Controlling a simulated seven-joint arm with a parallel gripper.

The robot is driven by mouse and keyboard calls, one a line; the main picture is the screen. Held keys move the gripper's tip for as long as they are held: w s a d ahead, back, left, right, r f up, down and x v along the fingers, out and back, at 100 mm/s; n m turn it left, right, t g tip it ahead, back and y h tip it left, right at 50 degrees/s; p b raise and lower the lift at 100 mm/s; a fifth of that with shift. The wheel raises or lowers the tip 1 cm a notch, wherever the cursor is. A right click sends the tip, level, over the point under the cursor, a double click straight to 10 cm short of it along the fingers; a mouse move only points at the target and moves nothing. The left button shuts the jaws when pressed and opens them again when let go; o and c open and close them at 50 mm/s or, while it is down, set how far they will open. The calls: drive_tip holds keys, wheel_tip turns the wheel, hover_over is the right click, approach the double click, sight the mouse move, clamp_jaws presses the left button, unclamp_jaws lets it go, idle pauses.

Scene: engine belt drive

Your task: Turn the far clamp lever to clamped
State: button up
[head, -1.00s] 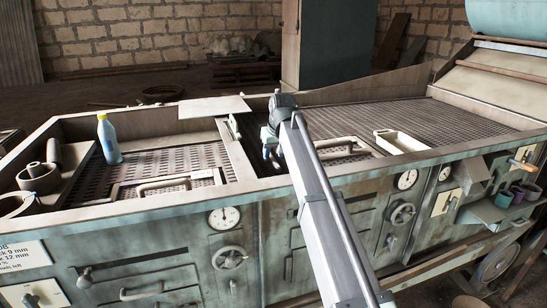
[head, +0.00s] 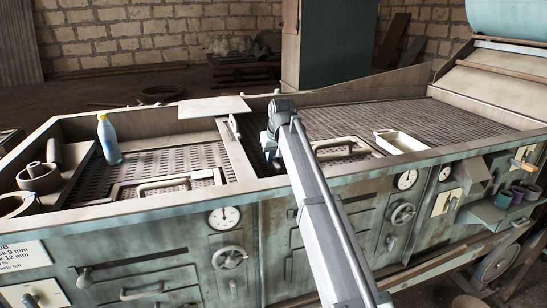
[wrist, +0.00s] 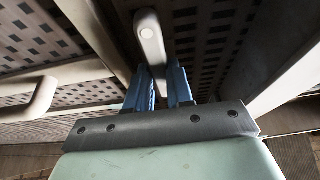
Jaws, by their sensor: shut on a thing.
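A cream, round-ended clamp lever (wrist: 150,38) shows in the wrist view between the two blue fingers of my gripper (wrist: 160,80). The fingers are shut on it, and its rounded end reaches beyond them toward the top of the picture. In the head view my gripper (head: 268,142) points down at the cross divider between the two perforated beds. My own arm hides most of the held lever there, so I cannot read its angle. Another pale lever-like part (head: 234,126) stands on the divider, left of my gripper.
Framed handles lie on the left bed (head: 164,186) and right of my arm (head: 336,147). A blue bottle (head: 108,140) stands on the left bed. A white tray (head: 400,141) sits on the right bed. A flat plate (head: 214,107) lies across the back rim.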

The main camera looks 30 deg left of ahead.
clamp_jaws()
drive_tip(key=m+h, duration=0.1)
drive_tip(key=m, duration=0.2)
drive_tip(key=shift+a+m+t, duration=0.1)
drive_tip(key=shift+m+t, duration=0.2)
drive_tip(key=shift+t, duration=0.1)
drive_tip(key=m+h, duration=0.2)
drive_tip(key=m, duration=0.3)
drive_tip(key=shift+a, duration=0.15)
drive_tip(key=m+h, duration=0.2)
drive_tip(key=m, duration=0.3)
drive_tip(key=shift+a, duration=0.15)
drive_tip(key=shift+m+g+h, duration=0.3)
drive_tip(key=shift+m+h, duration=0.4)
drive_tip(key=shift+m, duration=1.4)
drive_tip(key=o, duration=0.8)
unclamp_jaws()
